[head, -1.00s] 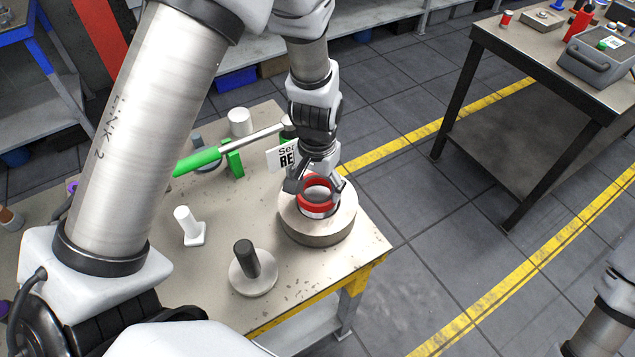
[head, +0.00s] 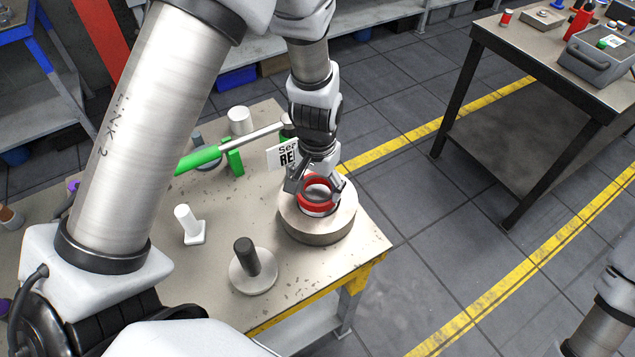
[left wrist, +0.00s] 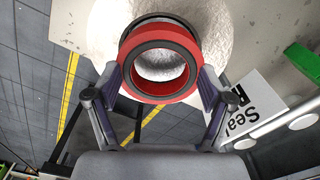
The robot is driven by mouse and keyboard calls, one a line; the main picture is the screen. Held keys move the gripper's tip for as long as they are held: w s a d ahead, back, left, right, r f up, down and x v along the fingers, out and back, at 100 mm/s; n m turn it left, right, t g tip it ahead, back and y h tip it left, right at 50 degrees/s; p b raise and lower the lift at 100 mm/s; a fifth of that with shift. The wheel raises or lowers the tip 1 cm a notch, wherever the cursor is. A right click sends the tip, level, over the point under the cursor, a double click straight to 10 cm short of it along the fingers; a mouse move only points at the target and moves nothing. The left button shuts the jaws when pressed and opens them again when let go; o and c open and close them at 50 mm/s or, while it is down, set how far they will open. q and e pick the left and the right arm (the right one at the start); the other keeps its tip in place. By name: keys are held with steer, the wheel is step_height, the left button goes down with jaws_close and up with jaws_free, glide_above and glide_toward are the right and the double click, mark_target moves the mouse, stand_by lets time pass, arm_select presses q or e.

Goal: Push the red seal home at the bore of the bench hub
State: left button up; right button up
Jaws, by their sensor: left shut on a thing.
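The red seal (head: 318,206) is a red ring with a dark inner lip. My left gripper (head: 319,184) is shut on it from above, one finger on each side. In the left wrist view the seal (left wrist: 160,88) sits between the two fingertips (left wrist: 160,84). The bench hub (head: 317,229) is a thick round metal piece near the table's corner. The seal is at the hub's bore, with much of its red side showing above the hub's top; how deep it sits cannot be told. My right gripper is not in view.
A round metal disc with a dark upright handle (head: 247,256) stands in front of the hub. A white post (head: 188,225), a green-handled tool (head: 200,159) and a sign (head: 284,156) are on the bench (head: 210,275).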

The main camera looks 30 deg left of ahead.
arm_select(q)
steer(key=shift+f+b, duration=0.65)
steer(key=shift+f, duration=0.4)
steer(key=o, duration=1.1)
step_height(320, 180, up, 12)
